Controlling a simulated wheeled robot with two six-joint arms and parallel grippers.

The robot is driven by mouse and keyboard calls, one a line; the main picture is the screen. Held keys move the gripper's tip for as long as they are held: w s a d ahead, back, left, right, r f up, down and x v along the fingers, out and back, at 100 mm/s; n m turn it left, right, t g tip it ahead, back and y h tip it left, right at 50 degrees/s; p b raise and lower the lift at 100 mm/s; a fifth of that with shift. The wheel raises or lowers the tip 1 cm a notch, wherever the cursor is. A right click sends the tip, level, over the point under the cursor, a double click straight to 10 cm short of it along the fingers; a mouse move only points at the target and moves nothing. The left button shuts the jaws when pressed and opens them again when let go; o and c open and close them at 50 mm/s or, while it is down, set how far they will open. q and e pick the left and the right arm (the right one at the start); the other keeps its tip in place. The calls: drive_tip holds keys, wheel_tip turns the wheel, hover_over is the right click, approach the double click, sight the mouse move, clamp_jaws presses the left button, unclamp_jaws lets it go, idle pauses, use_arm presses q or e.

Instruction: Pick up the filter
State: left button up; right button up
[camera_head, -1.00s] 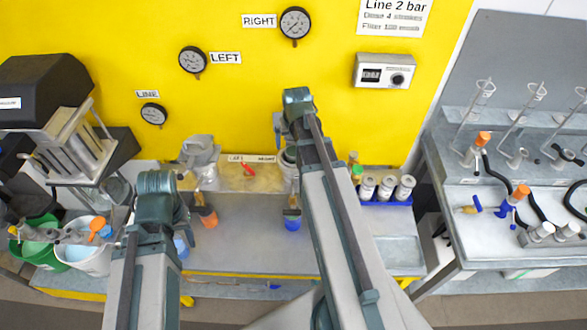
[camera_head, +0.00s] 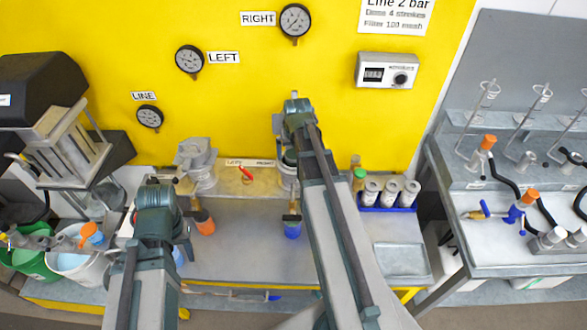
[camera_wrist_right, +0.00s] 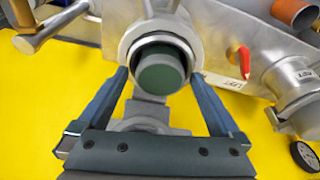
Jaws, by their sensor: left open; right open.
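In the right wrist view a dark green round part (camera_wrist_right: 162,72), which looks like the filter, sits inside the open mouth of a metal housing (camera_wrist_right: 197,48). I cannot confirm from its shape that it is the filter. My right gripper (camera_wrist_right: 160,76) is open, with one blue finger on each side of it; contact is not clear. In the head view my right arm partly covers this housing (camera_head: 287,180). My left gripper (camera_head: 181,232) is low at the left of the bench, mostly hidden behind its own wrist, with nothing visible in it.
A second metal housing (camera_head: 199,172) stands to the left, with an orange cup (camera_head: 205,226) below it. A red valve lever (camera_head: 245,174) lies between the housings. A blue cup (camera_head: 292,231) and a blue rack (camera_head: 386,208) of white canisters are on the bench. Buckets (camera_head: 72,262) stand far left.

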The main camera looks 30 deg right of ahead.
clamp_jaws()
idle(0.3)
use_arm(q)
drive_tip(key=shift+r, duration=0.2)
use_arm(e)
drive_tip(key=shift+r, duration=0.15)
